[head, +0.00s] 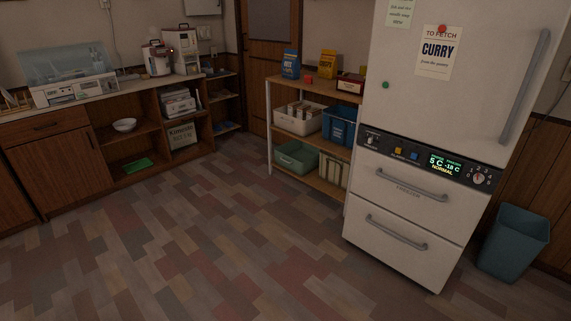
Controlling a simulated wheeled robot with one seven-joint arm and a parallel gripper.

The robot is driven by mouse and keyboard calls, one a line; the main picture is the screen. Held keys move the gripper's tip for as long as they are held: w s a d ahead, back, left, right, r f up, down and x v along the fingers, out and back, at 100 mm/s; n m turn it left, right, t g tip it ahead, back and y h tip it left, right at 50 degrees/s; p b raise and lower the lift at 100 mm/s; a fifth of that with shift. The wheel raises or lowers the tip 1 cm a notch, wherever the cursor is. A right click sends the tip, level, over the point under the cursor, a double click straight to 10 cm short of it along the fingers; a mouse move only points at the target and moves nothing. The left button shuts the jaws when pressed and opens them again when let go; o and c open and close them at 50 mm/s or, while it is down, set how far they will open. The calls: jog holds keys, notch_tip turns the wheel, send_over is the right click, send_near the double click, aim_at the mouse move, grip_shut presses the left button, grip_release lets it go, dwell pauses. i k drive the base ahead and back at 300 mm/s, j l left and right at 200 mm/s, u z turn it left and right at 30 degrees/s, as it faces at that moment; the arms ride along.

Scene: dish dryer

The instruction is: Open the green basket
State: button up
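A green basket (291,159) sits on the bottom shelf of an open wooden shelf unit (301,87), left of the fridge. It lies at the left end of that shelf, below a white basket. It is small and dim in the head view, and I cannot tell whether it is pulled out or has a lid. My gripper is not in view.
A white fridge (436,110) with two lower drawers stands right of the shelf unit. A teal bin (514,243) stands at far right. Wooden counters (62,165) line the left wall, with a dish dryer (68,77) on top. The patterned floor (190,240) between is clear.

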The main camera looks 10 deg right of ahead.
aim_at(301, 158)
jog(key=i+u, duration=0.3)
jog(key=i, duration=0.55)
jog(key=i+j+u, duration=0.1)
jog(key=i+u, duration=0.15)
jog(key=i, duration=0.4)
jog(key=i+u, duration=0.2)
jog(key=i, duration=0.4)
jog(key=i+l+u, duration=0.25)
jog(key=i, duration=0.4)
jog(key=i+z, duration=0.2)
jog(key=i, duration=0.3)
jog(key=i+z, duration=0.2)
jog(key=i, duration=0.25)
jog(key=i+j+z, duration=0.2)
jog(key=i, duration=0.25)
jog(key=i+j+z, duration=0.2)
jog(key=i, duration=0.3)
jog(key=i+z, duration=0.25)
jog(key=i, duration=0.25)
jog(key=i+z, duration=0.2)
jog(key=i, duration=0.3)
jog(key=i+j+z, duration=0.1)
jog(key=i+z, duration=0.15)
jog(key=i, duration=0.2)
jog(key=i+j+z, duration=0.25)
jog(key=i, duration=0.25)
